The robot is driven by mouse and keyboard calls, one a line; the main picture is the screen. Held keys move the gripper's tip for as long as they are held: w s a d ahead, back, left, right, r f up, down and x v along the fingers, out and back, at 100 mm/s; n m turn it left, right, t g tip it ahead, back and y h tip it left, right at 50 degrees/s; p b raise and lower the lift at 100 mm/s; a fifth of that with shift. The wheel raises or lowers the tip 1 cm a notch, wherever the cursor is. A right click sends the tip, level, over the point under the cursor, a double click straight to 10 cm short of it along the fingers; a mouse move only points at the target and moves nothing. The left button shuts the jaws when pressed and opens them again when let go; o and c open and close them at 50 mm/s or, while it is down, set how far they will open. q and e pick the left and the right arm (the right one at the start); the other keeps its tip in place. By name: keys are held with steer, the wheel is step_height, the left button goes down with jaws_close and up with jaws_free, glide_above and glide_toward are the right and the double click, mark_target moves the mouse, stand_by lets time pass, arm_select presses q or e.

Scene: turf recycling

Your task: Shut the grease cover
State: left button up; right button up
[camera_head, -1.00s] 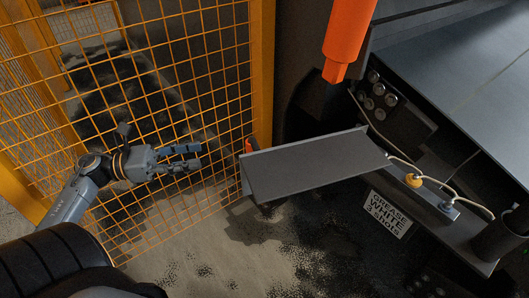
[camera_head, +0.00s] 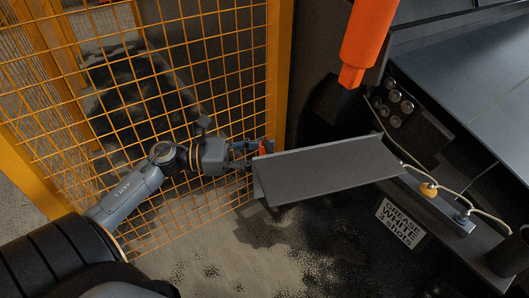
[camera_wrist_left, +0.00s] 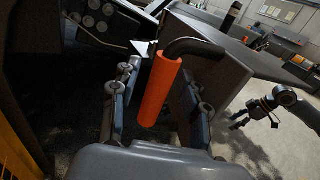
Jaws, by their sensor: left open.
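The grease cover (camera_head: 325,168) is a grey flat panel sticking out open to the left of the dark machine. Its orange handle (camera_head: 264,147) is at the panel's left end. My left gripper (camera_head: 254,155) is open at this end. In the left wrist view the orange handle (camera_wrist_left: 158,90) stands between the two spread fingers, with a gap to each side, and the cover (camera_wrist_left: 217,85) shows behind it. A dark arm, apparently my right one, shows at the right with its gripper (camera_wrist_left: 238,119), too small to read.
A yellow mesh fence (camera_head: 110,90) stands behind and left of my left arm. An orange cylinder (camera_head: 368,35) hangs above the cover. A "GREASE WHITE 3 shots" label (camera_head: 401,224) and grease fittings with hoses (camera_head: 430,189) lie to the right.

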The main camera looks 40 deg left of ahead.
arm_select(q)
steer(key=shift+w+d, duration=0.1)
steer(key=shift+d, duration=0.05)
steer(key=shift+c, duration=0.5)
jaws_close()
